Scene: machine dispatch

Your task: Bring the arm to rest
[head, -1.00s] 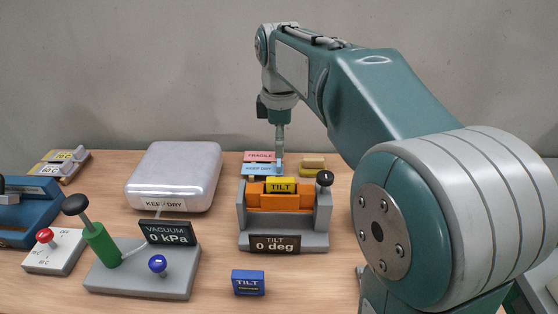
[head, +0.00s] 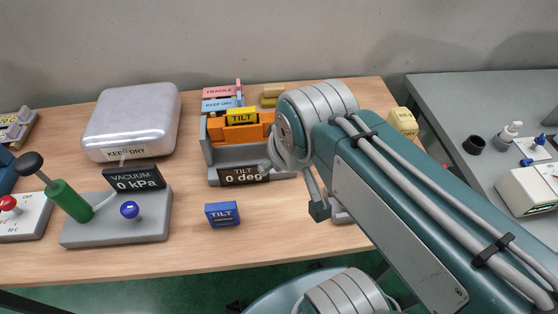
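My arm (head: 405,205) reaches in from the lower right, over the right part of the wooden table (head: 270,235). Its rounded grey joint (head: 315,112) is beside the orange tilt fixture, in front of its right side. A thin grey link with a dark teal end piece (head: 319,209) hangs below that joint, over the table. The fingers of my gripper cannot be made out, so whether it is open or shut does not show.
A vacuum stand (head: 110,225) reading 0 kPa and a silver case (head: 135,115) are left. A grey bench (head: 440,95) stands right. The table's front middle is clear.

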